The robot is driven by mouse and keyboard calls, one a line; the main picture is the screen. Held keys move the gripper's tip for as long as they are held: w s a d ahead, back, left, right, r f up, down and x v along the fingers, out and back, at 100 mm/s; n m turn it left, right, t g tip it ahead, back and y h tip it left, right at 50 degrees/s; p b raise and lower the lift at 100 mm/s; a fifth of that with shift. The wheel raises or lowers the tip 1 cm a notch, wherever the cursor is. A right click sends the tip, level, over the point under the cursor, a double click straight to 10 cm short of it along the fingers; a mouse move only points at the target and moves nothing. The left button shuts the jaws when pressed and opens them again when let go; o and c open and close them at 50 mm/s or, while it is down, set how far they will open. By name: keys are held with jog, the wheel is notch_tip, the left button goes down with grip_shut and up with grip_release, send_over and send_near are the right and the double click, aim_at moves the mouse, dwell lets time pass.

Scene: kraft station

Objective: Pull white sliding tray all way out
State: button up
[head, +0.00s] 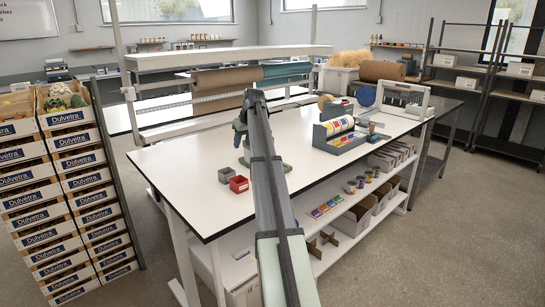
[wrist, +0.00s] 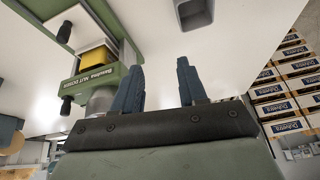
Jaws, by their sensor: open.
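In the head view the machine (head: 286,167) is mostly hidden behind my arm. My gripper (wrist: 158,85) is open, with nothing between its two blue-grey fingers. The machine is to the left of the fingers, and its grey cylinder shows behind the left finger.
The white worktable (head: 180,160) holds a grey bin (head: 225,174) and a red bin (head: 239,184) left of my arm. A label rack (head: 337,140) stands at the right. Stacked Dulvetra crates (head: 85,190) stand off the table's left side. The left tabletop is clear.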

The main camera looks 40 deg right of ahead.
jog(key=s+d+r+m+h, duration=0.1)
jog(key=s+d+r, duration=0.2)
jog(key=s+d, duration=0.7)
jog(key=shift+g, duration=0.3)
jog(key=x, duration=0.4)
jog(key=w+d+x, duration=0.1)
jog(key=x, duration=0.9)
jog(key=shift+w+d+r, duration=0.2)
jog(key=shift+w+r, duration=0.15)
jog(key=shift+r, duration=0.05)
grip_shut()
